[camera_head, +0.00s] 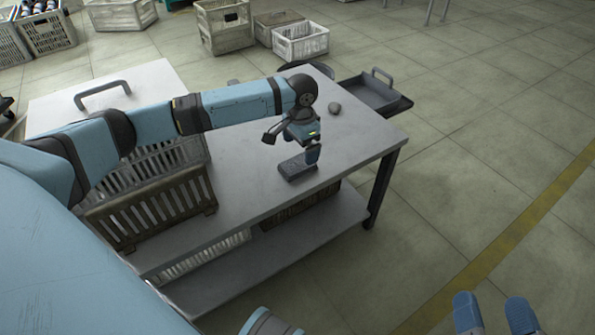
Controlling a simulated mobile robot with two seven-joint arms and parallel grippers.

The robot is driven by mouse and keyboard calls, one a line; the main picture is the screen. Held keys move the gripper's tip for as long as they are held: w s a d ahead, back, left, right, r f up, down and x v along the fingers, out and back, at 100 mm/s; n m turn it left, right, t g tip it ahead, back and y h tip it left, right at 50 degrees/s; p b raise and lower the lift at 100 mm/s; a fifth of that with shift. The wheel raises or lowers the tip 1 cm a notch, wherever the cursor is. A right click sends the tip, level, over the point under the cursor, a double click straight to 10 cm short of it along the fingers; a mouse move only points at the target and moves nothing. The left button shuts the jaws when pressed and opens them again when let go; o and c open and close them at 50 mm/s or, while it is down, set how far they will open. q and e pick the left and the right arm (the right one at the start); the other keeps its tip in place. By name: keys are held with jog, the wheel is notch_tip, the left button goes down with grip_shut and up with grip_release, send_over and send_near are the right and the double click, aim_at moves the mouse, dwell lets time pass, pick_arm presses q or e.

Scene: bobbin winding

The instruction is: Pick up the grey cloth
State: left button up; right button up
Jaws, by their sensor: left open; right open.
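No thing is clearly a cloth. A small rounded grey lump (334,108) lies on the grey table near its far right; it is too small to tell whether it is the cloth. My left gripper (292,146) is over the table, left of and nearer than the lump, with its fingers apart and nothing seen between them. A dark grey flat block (297,171) lies just below it; I cannot tell if a finger touches it. My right gripper (495,315) is open and empty, over the floor at the bottom right, far from the table things.
The table (265,190) has clear room around the block. A brown slatted crate (150,212) stands at its left. A grey tray with a handle (372,93) is beyond the far right edge. Light crates (301,41) stand on the floor behind. The right floor is free.

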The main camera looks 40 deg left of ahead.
aim_at(300, 161)
pick_arm(q)
jog(key=shift+f, duration=0.8)
jog(key=shift+w+f+b, duration=0.1)
jog(key=shift+f+b, duration=0.45)
jog(key=shift+b, duration=0.05)
jog(key=f+b, duration=0.1)
jog(key=f, duration=0.1)
jog(key=f+b, duration=0.1)
jog(key=shift+w+a+f+b, duration=0.2)
jog(key=shift+a+f+b, duration=0.05)
jog(key=shift+f+b, duration=0.1)
jog(key=shift+f, duration=0.3)
jog(key=shift+r, duration=0.1)
jog(key=c, duration=1)
pick_arm(e)
jog(key=f, duration=0.1)
jog(key=w+f+n, duration=0.1)
jog(key=f, duration=0.1)
jog(key=shift+d+f+n+g, duration=0.1)
jog(key=shift+d+n+g, duration=0.1)
jog(key=shift+n+g, duration=0.1)
